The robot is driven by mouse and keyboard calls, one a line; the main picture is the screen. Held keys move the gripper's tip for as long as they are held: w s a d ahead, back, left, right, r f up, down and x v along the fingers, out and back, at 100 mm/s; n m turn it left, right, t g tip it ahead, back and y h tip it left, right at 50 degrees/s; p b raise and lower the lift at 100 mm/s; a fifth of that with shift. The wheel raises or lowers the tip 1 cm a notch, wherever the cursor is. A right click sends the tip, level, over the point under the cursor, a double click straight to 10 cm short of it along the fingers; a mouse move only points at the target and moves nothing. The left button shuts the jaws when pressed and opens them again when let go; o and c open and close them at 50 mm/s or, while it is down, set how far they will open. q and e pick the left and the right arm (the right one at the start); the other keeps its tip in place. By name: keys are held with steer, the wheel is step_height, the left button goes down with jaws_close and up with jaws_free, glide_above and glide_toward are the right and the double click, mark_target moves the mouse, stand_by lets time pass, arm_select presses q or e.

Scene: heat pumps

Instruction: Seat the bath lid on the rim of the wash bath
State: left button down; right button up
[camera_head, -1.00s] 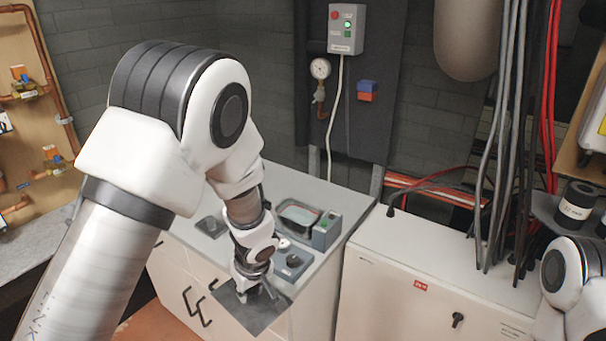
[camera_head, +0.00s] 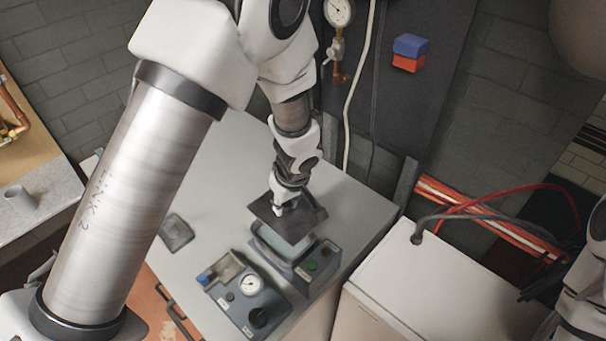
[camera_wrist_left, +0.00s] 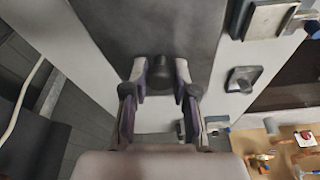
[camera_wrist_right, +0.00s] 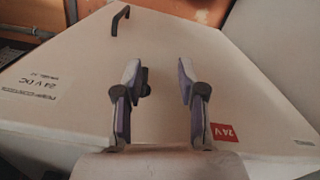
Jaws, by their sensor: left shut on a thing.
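The bath lid (camera_head: 268,211) is a flat, dark grey square plate with a round knob (camera_wrist_left: 160,74). My left gripper (camera_head: 287,207) is shut on the knob from above; the left wrist view shows a finger on each side. I cannot tell whether the lid touches the rim. My right gripper (camera_wrist_right: 160,92) is open and empty above a white cabinet.
A grey box with a gauge and knobs (camera_head: 248,292) stands in front of the bath. A small square grey piece (camera_head: 176,232) lies to its left on the bench (camera_head: 205,190). The white cabinet (camera_head: 425,280) is at right, with cables behind. The bench is clear behind the grey piece.

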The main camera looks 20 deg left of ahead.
mark_target(281, 220)
arm_select(q)
steer(key=shift+s, duration=0.3)
steer(key=s, duration=0.1)
steer(key=s+b, duration=0.1)
steer(key=s, duration=0.2)
steer(key=shift+f+b, duration=0.35)
steer(key=shift+b, duration=0.05)
steer(key=w+f+b, duration=0.1)
steer(key=w+f, duration=0.1)
steer(key=f, duration=0.1)
steer(key=shift+w, duration=0.35)
steer(key=shift+s+r, duration=0.45)
steer(key=shift+s, duration=0.25)
steer(key=shift+w+f, duration=0.3)
steer(key=shift+w, duration=0.2)
steer(key=shift+s+r, duration=0.1)
arm_select(e)
steer(key=s+f, duration=0.2)
steer(key=shift+s+f, duration=0.25)
steer(key=shift+f, duration=0.1)
arm_select(q)
steer(key=shift+s+r, duration=0.1)
arm_select(e)
steer(key=shift+s, duration=0.1)
arm_select(q)
steer(key=shift+s+b, duration=0.1)
steer(key=shift+b, duration=0.45)
arm_select(e)
steer(key=shift+f, duration=0.35)
